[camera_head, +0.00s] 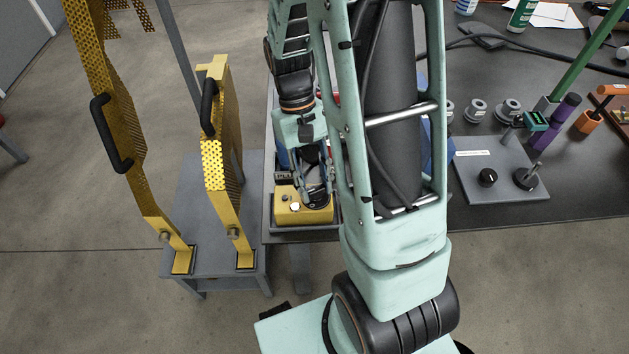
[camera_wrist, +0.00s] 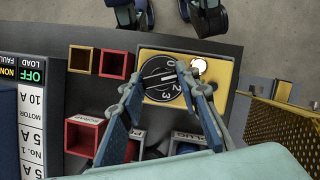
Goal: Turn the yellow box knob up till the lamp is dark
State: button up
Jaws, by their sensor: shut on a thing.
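The yellow box (camera_wrist: 222,88) lies under my gripper in the wrist view; it also shows in the head view (camera_head: 288,213). Its round black knob (camera_wrist: 158,80) has a dial with white numbers, partly hidden by my fingers. The lamp (camera_wrist: 199,65) sits beside the knob and looks bright white; it is a pale dot in the head view (camera_head: 295,206). My gripper (camera_wrist: 160,76), with blue fingers, is shut on the knob, one finger on each side. In the head view my gripper (camera_head: 314,182) reaches down over the box. I cannot read the knob's exact setting.
Small red bins (camera_wrist: 83,133) and a labelled panel (camera_wrist: 33,100) are left of the box in the wrist view. Yellow perforated guards (camera_head: 222,150) stand on a grey stand at left. A plate with black knobs (camera_head: 500,175) lies on the dark table at right.

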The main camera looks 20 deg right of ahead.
jog(key=o, duration=1.2)
jog(key=shift+c, duration=0.2)
jog(key=v, duration=1.2)
jog(key=shift+s+d+r, duration=0.1)
